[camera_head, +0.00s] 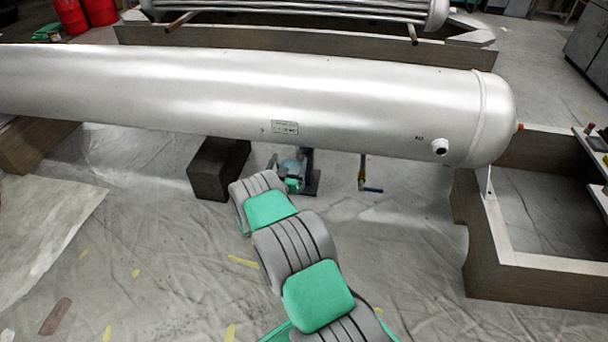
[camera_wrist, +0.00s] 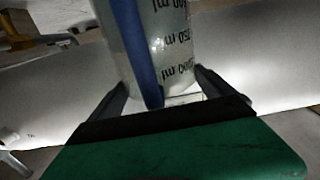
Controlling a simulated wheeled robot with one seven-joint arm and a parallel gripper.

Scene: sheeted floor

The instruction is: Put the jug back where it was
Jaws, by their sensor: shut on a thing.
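The jug (camera_wrist: 175,45) is a clear measuring jug with dark ml markings that appear upside down in the wrist view. A blue strip (camera_wrist: 135,40), perhaps its handle, runs down its left side. My gripper (camera_wrist: 163,92) has a dark finger on each side of the jug and is shut on it. In the head view my gripper (camera_head: 292,186) is low under the near edge of the big silver tank. The pale bluish jug (camera_head: 290,166) shows there just beyond it, partly hidden. I cannot tell whether the jug touches the floor.
The silver tank (camera_head: 230,95) spans the scene overhead. A dark block (camera_head: 218,168) stands left of my gripper, and a dark upright piece (camera_head: 309,178) stands close right. A yellow-and-blue tool (camera_head: 363,178) is further right. A wooden frame (camera_head: 490,235) stands at the right.

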